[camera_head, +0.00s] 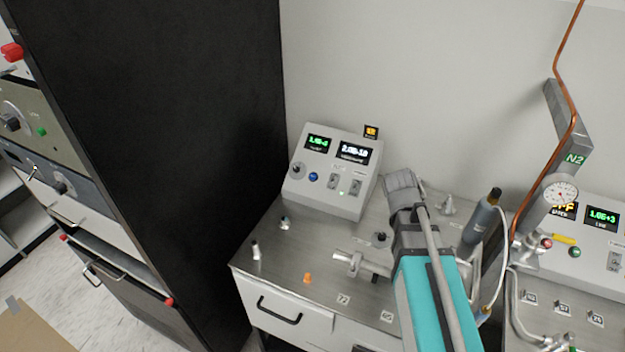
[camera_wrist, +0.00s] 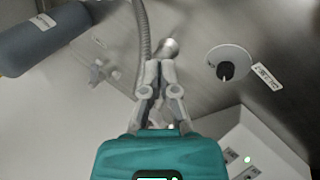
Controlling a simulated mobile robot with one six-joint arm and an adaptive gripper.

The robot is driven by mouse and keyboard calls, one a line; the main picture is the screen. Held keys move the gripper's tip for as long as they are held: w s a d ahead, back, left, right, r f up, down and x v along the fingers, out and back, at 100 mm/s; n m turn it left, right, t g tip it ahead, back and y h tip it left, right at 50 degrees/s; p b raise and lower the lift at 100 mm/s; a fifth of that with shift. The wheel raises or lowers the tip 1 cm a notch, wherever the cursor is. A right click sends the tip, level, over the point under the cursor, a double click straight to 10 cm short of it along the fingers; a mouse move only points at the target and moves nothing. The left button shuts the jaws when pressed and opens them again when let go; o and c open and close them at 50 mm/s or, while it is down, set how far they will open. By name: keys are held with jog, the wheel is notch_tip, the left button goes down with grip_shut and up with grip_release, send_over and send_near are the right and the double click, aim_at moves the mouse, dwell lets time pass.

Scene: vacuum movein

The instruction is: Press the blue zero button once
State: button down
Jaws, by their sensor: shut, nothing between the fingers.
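The blue button (camera_head: 313,176) is a small round button on the sloped front of the grey control box, next to a dark knob, below a green display. In the head view my arm reaches up from the bottom, right of the box, and its end is apart from the button. The fingers are hard to make out there. In the wrist view my gripper (camera_wrist: 160,68) has its fingertips together and holds nothing. The control box (camera_head: 299,206) also shows at the lower right of the wrist view (camera_wrist: 270,132). The blue button is not visible in that view.
The steel bench top (camera_head: 275,262) carries small valves, an orange part (camera_head: 307,278) and number labels. A grey bottle (camera_head: 480,222) stands right of my arm. A copper pipe (camera_head: 566,60) and round gauge (camera_head: 561,194) are further right. A tall black cabinet (camera_head: 170,130) stands left.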

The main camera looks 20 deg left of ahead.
aim_at(313, 176)
jog(key=w+a+r+n+t+h+b, duration=0.1)
jog(key=w+a+n+t+h+b, duration=0.2)
jog(key=a, duration=0.5)
jog(key=w+a+r+n+t+b, duration=0.1)
jog(key=w+a+n+t, duration=0.1)
jog(key=w+a+n, duration=0.4)
jog(key=a+r+n+t+b, duration=0.1)
jog(key=a+r+n+t, duration=0.1)
jog(key=a, duration=0.8)
jog(key=s+a+r+n+t+b, duration=0.1)
jog(key=a+t, duration=0.4)
jog(key=a, duration=0.5)
jog(key=shift+a+r+n, duration=0.2)
jog(key=shift+r+n, duration=0.7)
jog(key=shift+r, duration=0.15)
jog(key=shift+f+b, duration=0.1)
jog(key=shift+b, duration=0.2)
jog(key=w+f+b, duration=0.2)
jog(key=f+b, duration=0.1)
jog(key=w+f+b, duration=0.1)
jog(key=shift+w+d+f+b, duration=0.1)
jog(key=shift+d+f+b, duration=0.15)
jog(key=shift+f+b, duration=0.1)
jog(key=shift+w+d+f+b, duration=0.2)
jog(key=shift+w+f+b, duration=0.7)
jog(key=shift+f+b, duration=0.2)
jog(key=shift+w+f, duration=0.1)
jog(key=shift+f, duration=0.05)
